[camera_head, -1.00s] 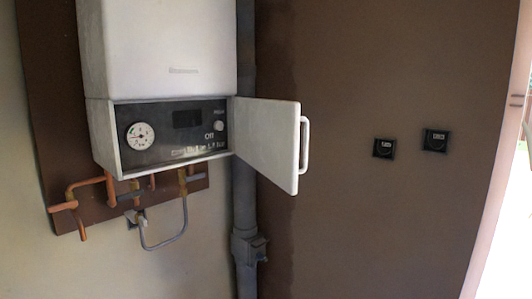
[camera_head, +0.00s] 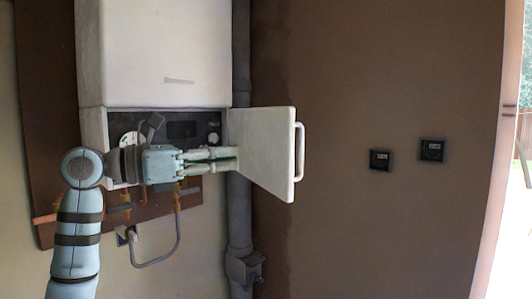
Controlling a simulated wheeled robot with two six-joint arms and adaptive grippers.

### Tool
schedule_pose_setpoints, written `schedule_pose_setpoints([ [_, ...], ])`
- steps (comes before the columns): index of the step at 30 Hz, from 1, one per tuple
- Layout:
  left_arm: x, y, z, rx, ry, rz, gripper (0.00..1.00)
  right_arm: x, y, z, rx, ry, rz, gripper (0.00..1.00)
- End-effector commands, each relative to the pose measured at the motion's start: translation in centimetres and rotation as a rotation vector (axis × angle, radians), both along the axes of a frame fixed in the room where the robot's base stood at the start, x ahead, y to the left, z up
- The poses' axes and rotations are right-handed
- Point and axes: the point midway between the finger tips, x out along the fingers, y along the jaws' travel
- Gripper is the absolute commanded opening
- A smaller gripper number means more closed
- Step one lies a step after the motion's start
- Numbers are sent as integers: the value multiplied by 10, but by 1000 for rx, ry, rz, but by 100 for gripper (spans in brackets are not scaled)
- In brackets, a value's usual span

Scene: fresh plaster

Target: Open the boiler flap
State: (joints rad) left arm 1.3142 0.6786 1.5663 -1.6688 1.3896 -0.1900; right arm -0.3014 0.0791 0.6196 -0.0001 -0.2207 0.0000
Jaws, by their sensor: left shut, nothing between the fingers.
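The white boiler (camera_head: 155,55) hangs on the wall at the left. Its white flap (camera_head: 262,150) stands swung out to the right, hinged at its left side, with a bar handle (camera_head: 299,152) on its free edge. The dark control panel (camera_head: 182,128) behind it is exposed, its lower part hidden by my arm. My left gripper (camera_head: 236,158) is shut and empty, its fingers pointing right in front of the panel. Its fingertips are at the inner face of the flap near the hinge; I cannot tell whether they touch. My right gripper is not in view.
Copper pipes (camera_head: 117,208) and a grey looped hose (camera_head: 160,262) hang below the boiler. A grey vertical pipe (camera_head: 238,215) runs behind the flap. Two dark wall units (camera_head: 380,159) (camera_head: 432,150) sit on the brown wall, which is otherwise clear.

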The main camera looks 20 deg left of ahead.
Motion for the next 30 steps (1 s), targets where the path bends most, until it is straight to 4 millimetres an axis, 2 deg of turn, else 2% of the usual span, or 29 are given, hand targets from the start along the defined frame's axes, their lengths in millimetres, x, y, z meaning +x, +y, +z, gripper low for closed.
schedule_pose_setpoints([
  [6, 33, -34, 3, -4, 1, -4, 0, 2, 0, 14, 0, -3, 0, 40],
  [12, 54, -54, 2, -4, 2, -2, 0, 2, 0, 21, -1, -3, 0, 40],
  [26, 61, -60, 0, -3, 1, 0, 0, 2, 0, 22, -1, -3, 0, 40],
  [30, 67, -57, 2, -3, 3, 23, 0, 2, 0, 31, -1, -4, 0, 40],
])
